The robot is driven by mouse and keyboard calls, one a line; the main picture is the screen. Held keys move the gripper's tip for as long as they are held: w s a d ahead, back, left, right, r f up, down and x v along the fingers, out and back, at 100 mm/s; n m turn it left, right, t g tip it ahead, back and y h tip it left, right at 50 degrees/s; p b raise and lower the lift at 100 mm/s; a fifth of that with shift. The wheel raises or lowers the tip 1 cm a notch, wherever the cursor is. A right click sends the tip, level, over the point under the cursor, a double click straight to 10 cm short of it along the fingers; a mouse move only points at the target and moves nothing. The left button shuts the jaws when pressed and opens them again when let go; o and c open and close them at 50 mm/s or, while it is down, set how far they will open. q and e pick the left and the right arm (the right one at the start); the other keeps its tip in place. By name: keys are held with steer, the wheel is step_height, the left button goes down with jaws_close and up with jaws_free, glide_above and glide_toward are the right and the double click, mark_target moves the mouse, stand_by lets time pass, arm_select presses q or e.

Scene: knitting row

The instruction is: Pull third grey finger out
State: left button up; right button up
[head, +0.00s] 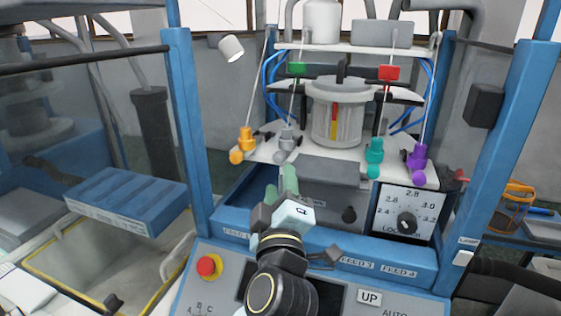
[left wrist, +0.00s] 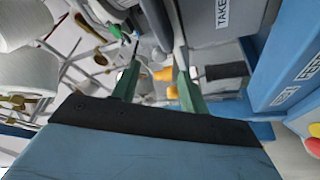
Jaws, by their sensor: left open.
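The grey finger (head: 287,140) sits on the white shelf, second from the left in a row of coloured fingers. It stands between the orange finger (head: 245,140) and the teal finger (head: 375,155); the purple finger (head: 418,162) is at the right end. My left gripper (head: 283,181), with green jaws, is just below and in front of the grey finger, apart from it in the head view. The left wrist view shows the jaws (left wrist: 158,72) spread, with blurred orange and pale parts beyond them. I cannot make out the grey finger clearly there. My right gripper is not in view.
A red clip (head: 388,73) and a green clip (head: 297,69) hang above the shelf. A clear canister (head: 337,112) stands behind the row. Blue posts (head: 186,120) frame both sides. A dial panel (head: 406,214) and a red button (head: 208,266) are on the front.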

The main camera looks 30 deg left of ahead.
mark_target(280, 161)
arm_select(q)
steer(key=x, duration=0.5)
steer(key=shift+w, duration=0.2)
steer(key=shift+w+a, duration=0.25)
steer(key=shift+c, duration=0.4)
jaws_close()
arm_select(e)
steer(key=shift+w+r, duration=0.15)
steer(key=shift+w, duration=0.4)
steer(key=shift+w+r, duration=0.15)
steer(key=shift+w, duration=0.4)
